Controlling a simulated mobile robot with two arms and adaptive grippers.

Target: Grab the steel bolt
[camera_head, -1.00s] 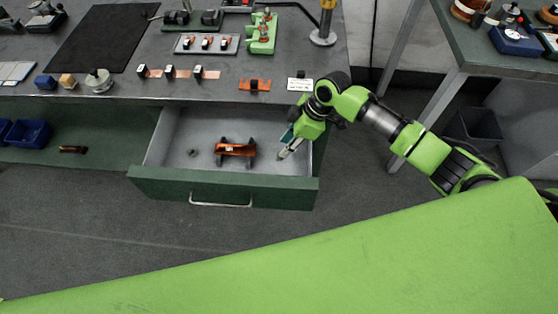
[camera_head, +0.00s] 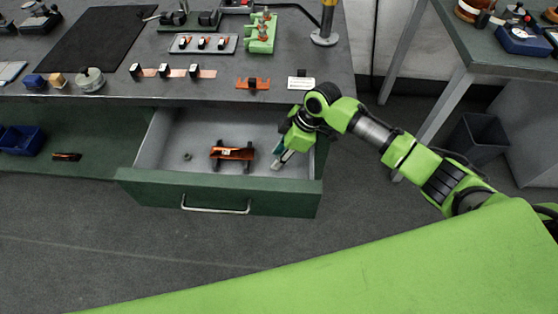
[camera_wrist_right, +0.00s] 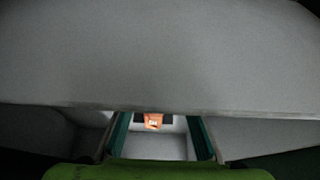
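A small dull grey piece (camera_head: 187,156) lies on the floor of the open drawer (camera_head: 205,120), near its left side. It may be the steel bolt, but it is too small to tell. My right gripper (camera_head: 279,162) reaches down into the drawer's right part, well to the right of that piece. In the right wrist view its two teal fingers (camera_wrist_right: 160,125) stand apart, with nothing held between them. The grey piece cannot be made out in that view. My left gripper is not in view.
A copper-coloured part with dark ends (camera_head: 232,153) lies in the drawer between the grey piece and my right gripper. The drawer's green front (camera_head: 220,192) and side walls enclose the space. The workbench top (camera_head: 120,65) overhangs the drawer's back.

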